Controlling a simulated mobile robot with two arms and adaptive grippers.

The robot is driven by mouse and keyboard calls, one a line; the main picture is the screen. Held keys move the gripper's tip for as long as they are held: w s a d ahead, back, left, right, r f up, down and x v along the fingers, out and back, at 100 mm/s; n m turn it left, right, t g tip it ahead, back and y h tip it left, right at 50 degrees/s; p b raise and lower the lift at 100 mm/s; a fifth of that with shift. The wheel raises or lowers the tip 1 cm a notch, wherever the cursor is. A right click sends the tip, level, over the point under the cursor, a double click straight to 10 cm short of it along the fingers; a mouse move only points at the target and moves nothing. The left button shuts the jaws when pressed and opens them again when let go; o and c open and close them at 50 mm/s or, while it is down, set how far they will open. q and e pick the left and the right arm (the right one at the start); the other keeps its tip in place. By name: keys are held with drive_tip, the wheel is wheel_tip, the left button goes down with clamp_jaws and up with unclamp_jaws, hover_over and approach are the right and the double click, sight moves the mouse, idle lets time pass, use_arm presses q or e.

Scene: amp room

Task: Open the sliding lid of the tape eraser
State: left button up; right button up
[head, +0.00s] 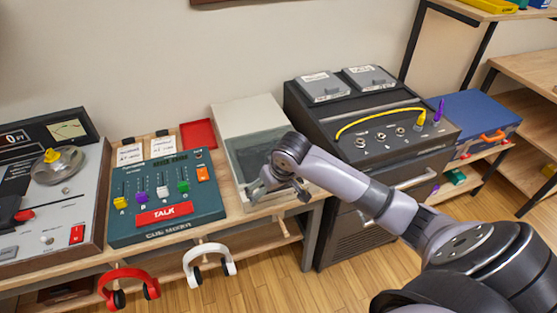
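What looks like the tape eraser is a cream box (243,112) standing on the bench in the middle of the head view. Its back part is a plain pale panel. Its front part is a grey, glassy-looking panel (248,153) in a pale frame. I cannot tell whether this panel is the lid or how far it has slid. My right gripper (279,194) is over the box's front edge, with its fingers spread apart and nothing visible between them. My wrist hides the box's front right part. Contact with the box cannot be told. My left gripper is not in view.
A teal cue mixer (165,205) stands left of the box, and a dark console with a yellow cable (375,116) stands close on its right. Red headphones (128,286) and white headphones (208,262) hang at the bench's front. A blue case (476,112) is farther right.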

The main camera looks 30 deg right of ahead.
drive_tip(key=w+d+r+m+h, duration=0.1)
drive_tip(key=d+r, duration=0.2)
drive_tip(key=r, duration=0.4)
drive_tip(key=w+d+r+m, duration=0.1)
drive_tip(key=d+r, duration=0.2)
drive_tip(key=r, duration=0.4)
drive_tip(key=x, duration=0.6)
drive_tip(key=p+x, duration=0.1)
drive_tip(key=x, duration=1)
drive_tip(key=shift+w+d+f+p, duration=0.1)
drive_tip(key=shift+d+f+p, duration=0.2)
drive_tip(key=shift+d+p, duration=0.1)
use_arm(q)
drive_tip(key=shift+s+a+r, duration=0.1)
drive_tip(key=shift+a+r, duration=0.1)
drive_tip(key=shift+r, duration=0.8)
